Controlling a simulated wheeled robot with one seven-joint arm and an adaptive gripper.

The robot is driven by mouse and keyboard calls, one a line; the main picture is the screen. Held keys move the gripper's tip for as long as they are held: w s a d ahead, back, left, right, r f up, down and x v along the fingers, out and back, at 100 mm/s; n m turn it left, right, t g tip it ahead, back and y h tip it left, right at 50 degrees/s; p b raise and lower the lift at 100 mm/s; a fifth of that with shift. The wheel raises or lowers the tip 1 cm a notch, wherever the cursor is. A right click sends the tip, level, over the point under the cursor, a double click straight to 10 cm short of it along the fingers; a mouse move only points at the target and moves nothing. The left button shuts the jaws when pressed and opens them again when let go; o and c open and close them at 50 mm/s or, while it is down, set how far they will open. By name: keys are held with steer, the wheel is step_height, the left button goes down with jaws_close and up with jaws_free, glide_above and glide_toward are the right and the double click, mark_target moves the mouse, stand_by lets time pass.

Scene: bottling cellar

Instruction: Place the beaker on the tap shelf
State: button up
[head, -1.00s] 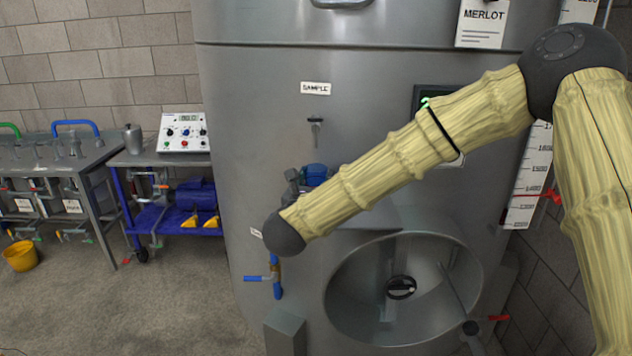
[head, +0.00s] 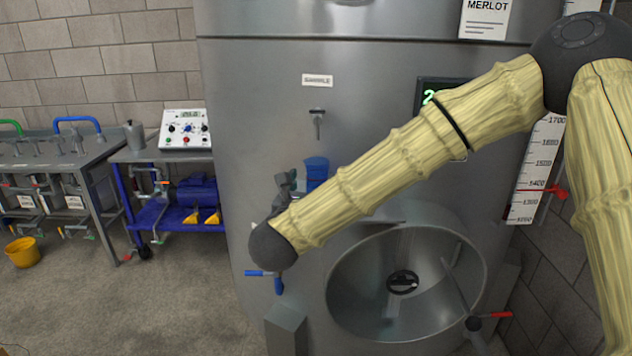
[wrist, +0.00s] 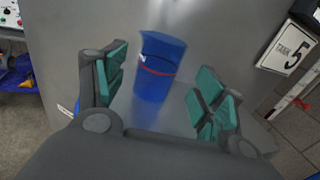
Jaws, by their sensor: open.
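The blue beaker (wrist: 158,72), with a red line around it and a small white mark, stands on the grey metal tap shelf (wrist: 188,122) in the wrist view. It looks slightly tilted there. In the head view the beaker (head: 316,172) shows below the sample tap (head: 317,122), against the steel tank. My gripper (wrist: 165,85) is open, with green-padded fingers on either side of the beaker and a visible gap at each side. In the head view my gripper (head: 286,182) shows just left of the beaker, and my forearm hides most of the shelf.
The tank's open round hatch (head: 405,283) lies below my arm. A blue-handled valve (head: 277,284) sits below my wrist. A blue cart (head: 185,214) with a metal jug (head: 134,136) and a control box (head: 185,129) stands left.

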steer(key=shift+b+v, duration=0.6)
steer(key=shift+v, duration=2.35)
